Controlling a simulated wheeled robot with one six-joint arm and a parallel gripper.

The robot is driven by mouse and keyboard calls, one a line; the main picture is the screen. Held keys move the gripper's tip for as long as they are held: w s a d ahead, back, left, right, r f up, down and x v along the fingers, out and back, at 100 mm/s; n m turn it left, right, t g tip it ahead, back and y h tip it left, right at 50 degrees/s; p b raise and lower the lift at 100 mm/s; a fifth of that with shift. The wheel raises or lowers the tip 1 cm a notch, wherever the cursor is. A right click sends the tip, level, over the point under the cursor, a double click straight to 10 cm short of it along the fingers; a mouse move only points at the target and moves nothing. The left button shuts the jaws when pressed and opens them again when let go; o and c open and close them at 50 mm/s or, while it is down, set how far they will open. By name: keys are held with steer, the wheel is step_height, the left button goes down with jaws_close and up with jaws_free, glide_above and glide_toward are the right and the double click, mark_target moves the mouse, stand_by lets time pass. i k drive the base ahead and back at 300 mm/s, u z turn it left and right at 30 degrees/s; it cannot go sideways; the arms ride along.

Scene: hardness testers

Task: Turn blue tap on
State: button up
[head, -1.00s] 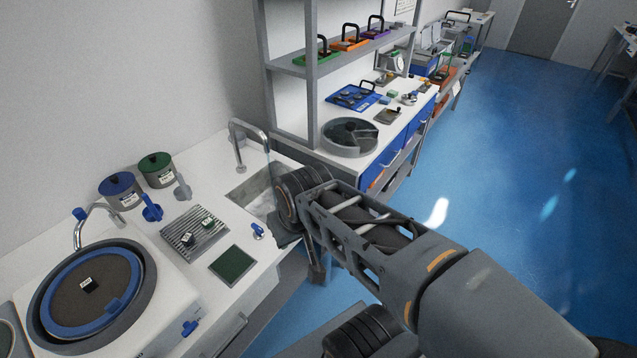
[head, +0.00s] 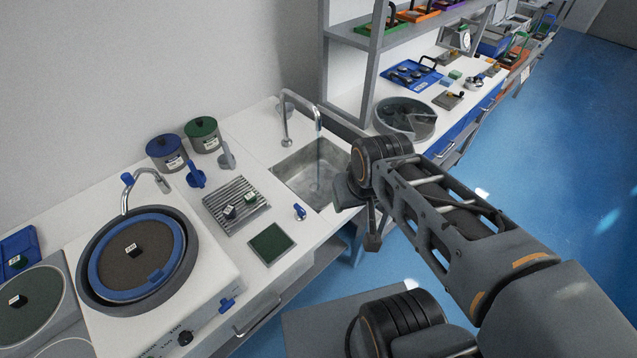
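A curved metal tap with a blue knob (head: 127,180) stands behind the round polishing wheel with a blue ring (head: 92,270). A blue lever (head: 196,177) stands on the counter behind the ribbed drain tray, with a grey lever (head: 227,158) to its right. A small blue-handled fitting (head: 300,211) sits by the sink's front left corner. I cannot tell which of these blue controls is the task's tap. My gripper (head: 372,240) hangs at the arm's end, right of the sink and well away from the blue controls. Its fingers are partly hidden, so its opening is unclear.
A metal tap (head: 286,122) runs water into the sink (head: 296,183). Blue-lidded (head: 165,152) and green-lidded (head: 202,134) pots stand against the wall. A ribbed tray (head: 222,217) holds small samples, beside a dark green pad (head: 270,244). A shelf post (head: 373,60) rises behind my arm.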

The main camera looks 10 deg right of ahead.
mark_target(301, 212)
steer(key=u, duration=0.05)
steer(key=k, duration=1)
steer(key=u, duration=0.9)
steer(key=i, duration=1.05)
steer(key=z, duration=0.75)
